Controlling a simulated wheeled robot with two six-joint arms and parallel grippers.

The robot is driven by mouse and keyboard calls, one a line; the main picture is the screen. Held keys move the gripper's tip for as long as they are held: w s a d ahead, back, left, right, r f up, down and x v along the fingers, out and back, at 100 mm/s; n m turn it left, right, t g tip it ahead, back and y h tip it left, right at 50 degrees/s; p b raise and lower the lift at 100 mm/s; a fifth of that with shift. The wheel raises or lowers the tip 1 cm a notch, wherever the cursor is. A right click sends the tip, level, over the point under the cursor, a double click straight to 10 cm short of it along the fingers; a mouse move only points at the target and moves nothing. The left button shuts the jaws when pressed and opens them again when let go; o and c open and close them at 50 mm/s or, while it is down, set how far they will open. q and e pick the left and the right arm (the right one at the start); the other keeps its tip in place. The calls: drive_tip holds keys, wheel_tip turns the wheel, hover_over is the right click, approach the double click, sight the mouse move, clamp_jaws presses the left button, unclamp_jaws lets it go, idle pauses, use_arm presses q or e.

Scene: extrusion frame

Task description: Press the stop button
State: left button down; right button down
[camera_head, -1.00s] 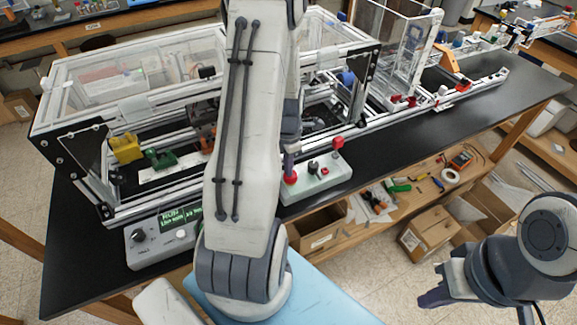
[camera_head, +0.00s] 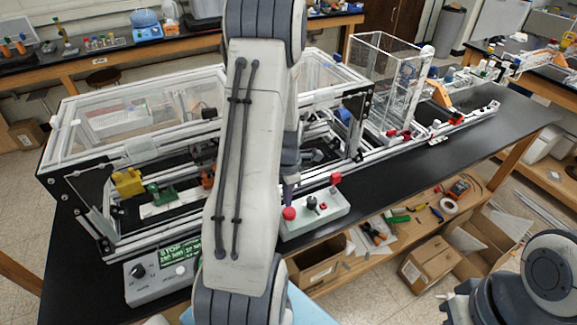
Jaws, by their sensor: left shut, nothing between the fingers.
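A light grey control box (camera_head: 325,220) sits at the front edge of the black table, right of my arm. The red mushroom-shaped stop button (camera_head: 289,214) is at its left end, with a black knob (camera_head: 311,203) and a small red button (camera_head: 323,207) beside it. My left gripper (camera_head: 288,194) points down, shut and empty. Its tip is just above or behind the stop button, and a small gap seems to show. My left arm hides part of the scene. My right gripper (camera_head: 449,311) is at the lower right, partly cut off, and its jaws are unclear.
A framed enclosure (camera_head: 130,105) fills the table behind. A red block (camera_head: 335,179) stands at the control box's back corner.

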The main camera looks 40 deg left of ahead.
use_arm(q)
wheel_tip(320, 180, up, 2)
drive_tip(key=shift+a+r+b, duration=0.1)
drive_tip(key=shift+r+b, duration=0.05)
drive_tip(key=shift+b, duration=0.7)
wheel_tip(320, 180, up, 8)
drive_tip(key=b, duration=0.1)
use_arm(e)
drive_tip(key=shift+f, duration=0.95)
use_arm(q)
drive_tip(key=d+r+m+b, duration=0.1)
drive_tip(key=d+m+b, duration=0.2)
drive_tip(key=d+m, duration=1.45)
drive_tip(key=s+d+m+h+b, duration=0.1)
drive_tip(key=s+d+m+b, duration=0.1)
drive_tip(key=s+d+m, duration=1.3)
drive_tip(key=m, duration=0.6)
drive_tip(key=shift+s+f, duration=0.3)
drive_tip(key=shift+f, duration=0.1)
use_arm(e)
wheel_tip(320, 180, down, 5)
drive_tip(key=shift+r, duration=0.1)
